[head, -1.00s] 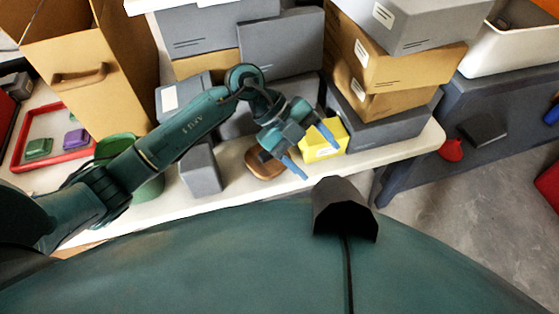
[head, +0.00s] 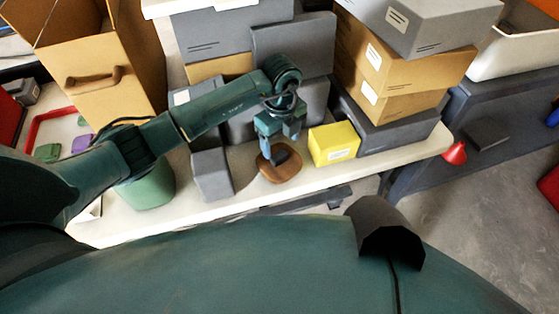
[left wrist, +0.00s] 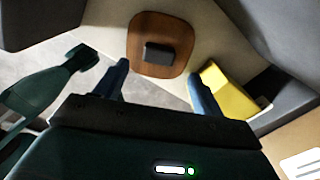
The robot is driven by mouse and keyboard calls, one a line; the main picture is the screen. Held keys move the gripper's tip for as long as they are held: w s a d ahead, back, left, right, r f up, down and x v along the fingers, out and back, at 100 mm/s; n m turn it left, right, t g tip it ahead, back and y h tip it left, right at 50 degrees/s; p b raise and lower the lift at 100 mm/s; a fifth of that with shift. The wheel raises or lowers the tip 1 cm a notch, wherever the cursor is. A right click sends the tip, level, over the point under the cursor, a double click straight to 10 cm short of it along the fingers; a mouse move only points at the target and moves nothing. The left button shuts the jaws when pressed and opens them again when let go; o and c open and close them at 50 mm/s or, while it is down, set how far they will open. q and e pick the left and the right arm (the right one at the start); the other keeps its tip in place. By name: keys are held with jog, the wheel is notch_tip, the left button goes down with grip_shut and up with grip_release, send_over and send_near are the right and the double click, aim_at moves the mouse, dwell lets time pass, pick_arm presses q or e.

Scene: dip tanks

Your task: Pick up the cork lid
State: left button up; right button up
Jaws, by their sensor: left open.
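The cork lid (head: 275,174) is a brown, rounded flat piece with a dark block-shaped knob on top. It lies on the pale table near its front edge. In the left wrist view the lid (left wrist: 140,50) is beyond the fingertips, near the top middle, with its dark knob (left wrist: 159,54) in plain sight. My left gripper (head: 279,142) points down above the lid, its blue fingers spread and nothing between them. In the left wrist view the left gripper (left wrist: 160,72) is open, with a finger to each side of the knob's line.
A yellow box (head: 334,144) stands just right of the lid, close to one finger. A grey box (head: 212,174) and a green bin (head: 150,187) stand to the left. Stacked grey and brown boxes (head: 385,75) crowd the back. The table's front edge (head: 330,180) is close.

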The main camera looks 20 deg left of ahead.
aim_at(279, 155)
pick_arm(q)
jog(key=f, duration=0.5)
jog(key=shift+a+f+p, duration=0.15)
jog(key=shift+a+p, duration=0.05)
jog(key=shift+p, duration=0.15)
jog(key=c, duration=1.1)
